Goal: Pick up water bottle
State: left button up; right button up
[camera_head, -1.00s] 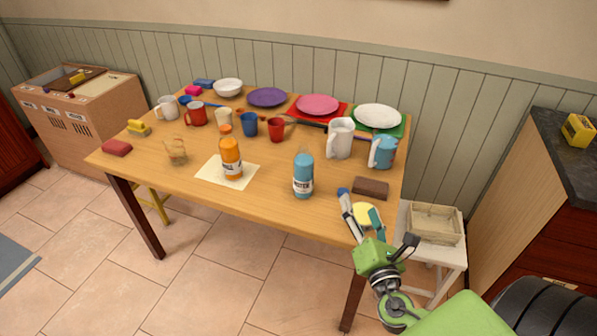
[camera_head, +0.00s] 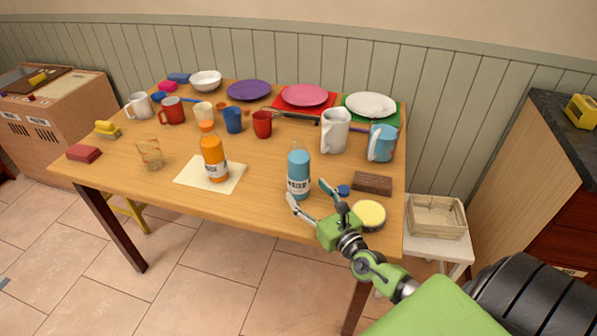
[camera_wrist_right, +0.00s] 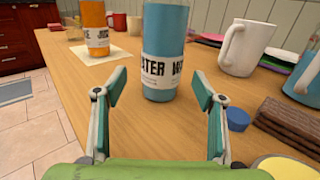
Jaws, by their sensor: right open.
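The blue water bottle (camera_head: 299,174) stands upright near the front edge of the table, with a white label around it. In the right wrist view the bottle (camera_wrist_right: 165,50) stands straight ahead, a little beyond and between the fingertips. My right gripper (camera_head: 308,190) is open, its two fingers spread toward the bottle from the front right. In the right wrist view the right gripper (camera_wrist_right: 160,90) is empty, and the bottle looks clear of the fingers. My left gripper is not in view.
The orange juice bottle (camera_head: 214,157) stands left on a paper sheet (camera_head: 232,184). A blue cap (camera_head: 343,190), a brown block (camera_head: 372,183) and a yellow round item (camera_head: 369,215) lie right of the gripper. A white pitcher (camera_head: 335,131) and a blue pitcher (camera_head: 381,143) stand behind.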

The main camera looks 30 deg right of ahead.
aim_at(305, 187)
jog(key=shift+w+d, duration=0.15)
jog(key=shift+w, duration=0.75)
jog(key=w, duration=0.3)
jog(key=shift+w+d+f, duration=0.1)
jog(key=shift+w+d, duration=0.05)
jog(key=shift+w, duration=0.45)
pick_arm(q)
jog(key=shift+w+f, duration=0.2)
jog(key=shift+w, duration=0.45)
pick_arm(e)
jog(key=c, duration=1.6)
